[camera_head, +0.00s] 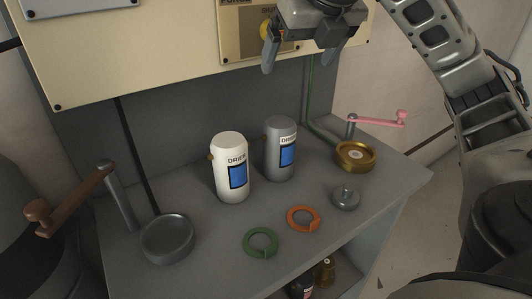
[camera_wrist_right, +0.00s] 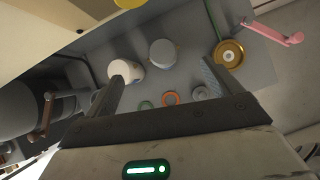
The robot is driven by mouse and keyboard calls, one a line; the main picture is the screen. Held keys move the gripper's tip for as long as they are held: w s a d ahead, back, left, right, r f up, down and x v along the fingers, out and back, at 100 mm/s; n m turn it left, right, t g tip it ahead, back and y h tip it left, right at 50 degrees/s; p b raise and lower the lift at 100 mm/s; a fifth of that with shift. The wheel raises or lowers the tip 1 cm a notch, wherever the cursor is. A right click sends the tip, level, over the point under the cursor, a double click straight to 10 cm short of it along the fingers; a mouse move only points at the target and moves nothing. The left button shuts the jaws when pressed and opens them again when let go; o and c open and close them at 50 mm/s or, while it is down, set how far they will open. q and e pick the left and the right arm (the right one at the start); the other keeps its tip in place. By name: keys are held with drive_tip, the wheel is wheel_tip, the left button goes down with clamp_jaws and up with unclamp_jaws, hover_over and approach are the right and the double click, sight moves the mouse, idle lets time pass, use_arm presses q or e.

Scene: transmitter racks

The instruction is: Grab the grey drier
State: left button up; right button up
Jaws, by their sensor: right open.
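The grey drier (camera_head: 280,150) is an upright grey canister with a blue label window, standing on the grey shelf (camera_head: 215,235). A white drier (camera_head: 230,168) of like shape stands upright just left of it. My right gripper (camera_head: 303,52) is open and empty, above and apart from the grey drier, in front of the cream panel. In the right wrist view the grey drier (camera_wrist_right: 162,53) shows top-on between and beyond the open fingers (camera_wrist_right: 161,74). The white drier (camera_wrist_right: 125,71) is near the left finger there. My left gripper is not in view.
A green ring (camera_head: 260,242), an orange ring (camera_head: 303,218) and a small grey knob (camera_head: 346,198) lie in front. A brass wheel (camera_head: 355,156) and pink crank (camera_head: 378,121) are right; a grey dish (camera_head: 167,240) and brown crank (camera_head: 70,201) left. The cream panel (camera_head: 130,50) overhangs behind.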

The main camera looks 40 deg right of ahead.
sight(281, 122)
drive_tip(key=b+x, duration=0.2)
drive_tip(key=x, duration=0.3)
drive_tip(key=s+f+b+x, duration=0.1)
drive_tip(key=b+x, duration=0.1)
drive_tip(key=x, duration=0.3)
drive_tip(key=s+b+x, duration=0.1)
drive_tip(key=b+x, duration=0.1)
drive_tip(key=x, duration=0.3)
drive_tip(key=shift+s+a+f, duration=0.2)
drive_tip(key=shift+a+f, duration=0.05)
drive_tip(key=shift+a, duration=0.15)
drive_tip(key=shift+s+b+x, duration=0.15)
drive_tip(key=shift+b+x, duration=0.05)
drive_tip(key=shift+x, duration=1.15)
drive_tip(key=shift+s+b+x, duration=0.1)
drive_tip(key=shift+b+x, duration=0.1)
drive_tip(key=shift+x, duration=1.1)
drive_tip(key=shift+a+f, duration=0.1)
drive_tip(key=shift+a, duration=0.05)
drive_tip(key=c, duration=1.4)
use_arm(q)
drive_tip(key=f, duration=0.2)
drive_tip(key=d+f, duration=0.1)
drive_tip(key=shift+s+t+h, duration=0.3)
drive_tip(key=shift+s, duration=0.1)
